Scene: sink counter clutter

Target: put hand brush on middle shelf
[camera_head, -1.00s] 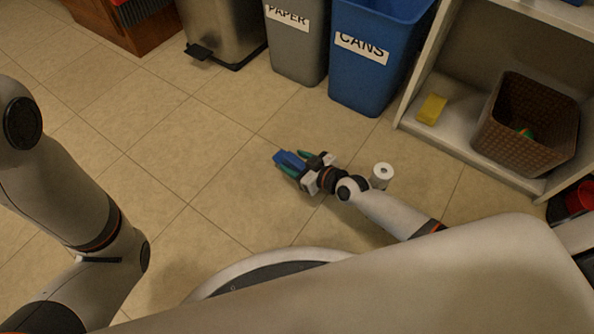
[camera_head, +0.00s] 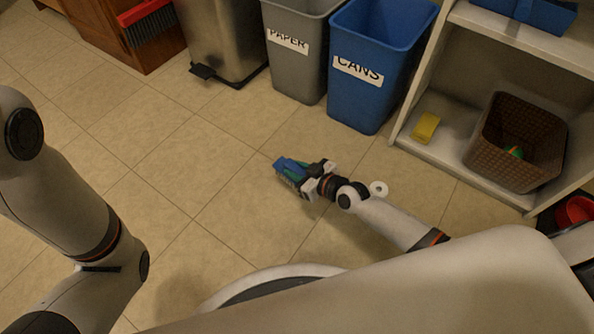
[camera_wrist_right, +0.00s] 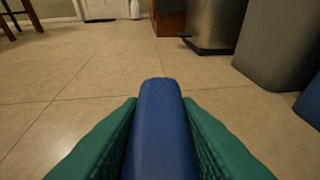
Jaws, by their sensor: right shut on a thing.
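The blue hand brush (camera_head: 286,164) is in my right gripper (camera_head: 296,172), held out low over the tiled floor. In the right wrist view its blue handle (camera_wrist_right: 162,130) lies between the two green fingers, which press on it from both sides. The bristles are not clearly visible. The shelf unit stands at the right. Its lower board (camera_head: 452,146) and a higher board (camera_head: 530,38) show; whatever is above is cut off. The left arm comes in at the left edge; its gripper is out of view.
A yellow sponge (camera_head: 425,127) and a brown basket (camera_head: 520,140) sit on the lower board. A blue object (camera_head: 525,10) lies on the higher one. A blue cans bin (camera_head: 375,60) and grey paper bin (camera_head: 297,55) stand left of the shelf.

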